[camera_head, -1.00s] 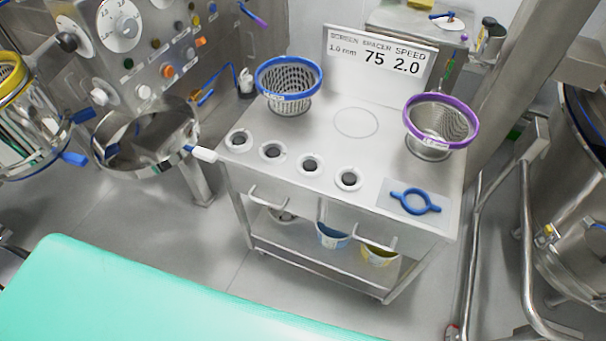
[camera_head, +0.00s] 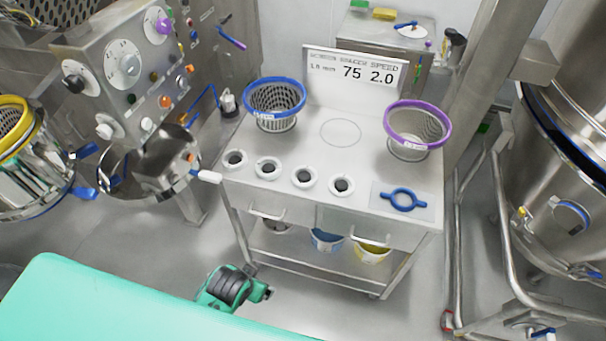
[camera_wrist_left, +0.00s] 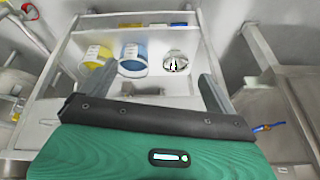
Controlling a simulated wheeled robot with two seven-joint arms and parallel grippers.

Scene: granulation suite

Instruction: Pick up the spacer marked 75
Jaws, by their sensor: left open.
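Several white ring-shaped spacers with dark centres stand in a row along the front of the steel cart top (camera_head: 310,215): one at far left (camera_head: 235,160), then others (camera_head: 268,168), (camera_head: 304,178) and the rightmost (camera_head: 340,185). Their markings are too small to read, so I cannot tell which is 75. The sign (camera_head: 355,78) on the cart shows spacer 75. My left gripper (camera_wrist_left: 155,85) is open and empty in the left wrist view, facing the cart's lower shelf. My right gripper is not in view.
A blue-rimmed basket (camera_head: 275,98), a purple-rimmed basket (camera_head: 417,123) and a blue two-handled tool (camera_head: 403,199) stand on the cart. The shelf below holds a blue bucket (camera_head: 327,241) and a yellow bucket (camera_head: 372,252).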

